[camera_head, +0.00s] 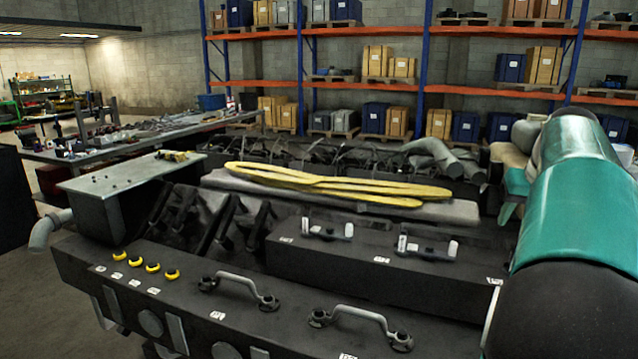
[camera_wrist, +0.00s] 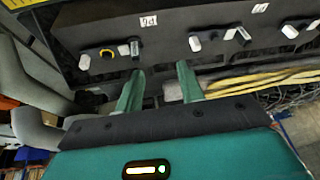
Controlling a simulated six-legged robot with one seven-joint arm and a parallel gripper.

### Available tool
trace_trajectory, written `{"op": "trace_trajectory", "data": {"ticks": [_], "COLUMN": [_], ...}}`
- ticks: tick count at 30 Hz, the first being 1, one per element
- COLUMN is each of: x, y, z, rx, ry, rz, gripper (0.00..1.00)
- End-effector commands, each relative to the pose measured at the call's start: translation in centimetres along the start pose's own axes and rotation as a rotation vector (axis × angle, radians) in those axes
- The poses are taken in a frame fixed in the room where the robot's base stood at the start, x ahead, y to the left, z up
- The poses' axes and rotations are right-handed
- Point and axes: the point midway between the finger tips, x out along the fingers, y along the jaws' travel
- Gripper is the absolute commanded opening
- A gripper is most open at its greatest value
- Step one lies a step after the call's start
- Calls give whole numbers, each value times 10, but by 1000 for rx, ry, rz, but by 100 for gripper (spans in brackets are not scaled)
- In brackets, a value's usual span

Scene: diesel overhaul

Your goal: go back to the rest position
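My gripper (camera_wrist: 160,88) shows in the wrist view as two green fingers spread apart. Nothing is between them. They point toward a dark engine block face with white-ended fittings (camera_wrist: 108,53) and small white labels; I cannot tell the exact gap.
Yellow straps (camera_head: 330,183) lie on a grey cover atop the engine. A grey box (camera_head: 125,190) stands at the left. A long workbench (camera_head: 190,127) with tools is behind it. Shelving (camera_head: 422,70) with crates lines the back wall. Open floor shows at the lower left.

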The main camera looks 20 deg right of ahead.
Motion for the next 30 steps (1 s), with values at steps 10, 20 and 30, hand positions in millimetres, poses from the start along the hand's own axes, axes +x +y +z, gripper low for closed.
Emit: {"op": "trace_trajectory", "data": {"ticks": [10, 20, 30], "x": [-2, 13, 35], "y": [-201, -302, -316], "z": [115, 285, 372], "rx": [-219, -473, -600], "ry": [3, 20, 47], "rz": [-131, -202, -222], "gripper": [38, 38, 38]}}
